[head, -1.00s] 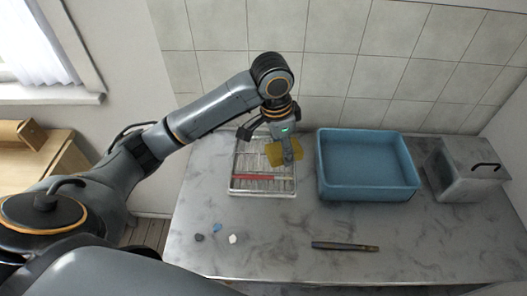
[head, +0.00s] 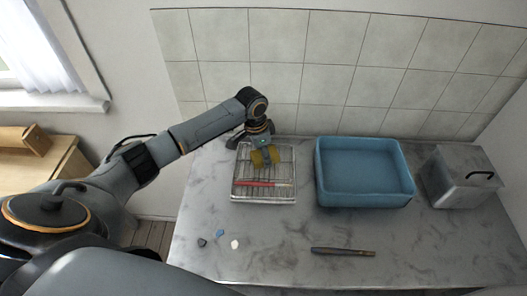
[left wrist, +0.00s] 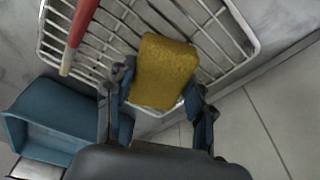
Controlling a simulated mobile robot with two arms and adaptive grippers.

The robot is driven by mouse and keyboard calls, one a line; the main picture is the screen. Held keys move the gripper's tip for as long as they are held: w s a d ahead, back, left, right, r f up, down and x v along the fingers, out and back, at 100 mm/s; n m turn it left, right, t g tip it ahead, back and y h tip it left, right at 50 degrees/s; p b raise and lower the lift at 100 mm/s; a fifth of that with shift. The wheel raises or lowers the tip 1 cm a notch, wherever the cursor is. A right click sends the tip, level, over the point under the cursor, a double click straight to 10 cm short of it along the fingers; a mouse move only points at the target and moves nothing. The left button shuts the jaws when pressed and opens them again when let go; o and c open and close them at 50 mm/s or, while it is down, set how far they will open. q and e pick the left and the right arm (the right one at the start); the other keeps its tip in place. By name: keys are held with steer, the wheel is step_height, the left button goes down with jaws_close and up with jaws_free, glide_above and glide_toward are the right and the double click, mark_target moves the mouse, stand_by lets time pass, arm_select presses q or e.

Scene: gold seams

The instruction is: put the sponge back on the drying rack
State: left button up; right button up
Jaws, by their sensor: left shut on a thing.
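The yellow sponge (head: 265,157) is held by my left gripper (head: 262,149) over the back part of the wire drying rack (head: 264,198). In the left wrist view the sponge (left wrist: 165,70) sits between the two fingers of my left gripper (left wrist: 158,95), with the bars of the rack (left wrist: 130,28) behind it. I cannot tell whether the sponge touches the bars. A thin red item with a pale end (head: 265,184) lies across the rack in front of the sponge. My right gripper is not in view.
A blue basin (head: 365,197) stands to the right of the rack, and a grey box with a dark handle (head: 460,180) beyond it. A dark slim tool (head: 343,251) and several small chips (head: 220,233) lie near the front. The tiled wall is close behind the rack.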

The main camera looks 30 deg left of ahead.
mark_target(258, 156)
arm_select(q)
steer(key=shift+f, duration=0.2)
steer(key=o, duration=1.1)
steer(key=shift+r, duration=0.2)
steer(key=r, duration=0.4)
steer(key=s+r+b, duration=0.1)
steer(key=r, duration=0.3)
steer(key=a+r, duration=0.1)
steer(key=r, duration=0.3)
steer(key=shift+s+a, duration=0.1)
steer(key=shift+s, duration=0.1)
steer(key=shift+f, duration=0.15)
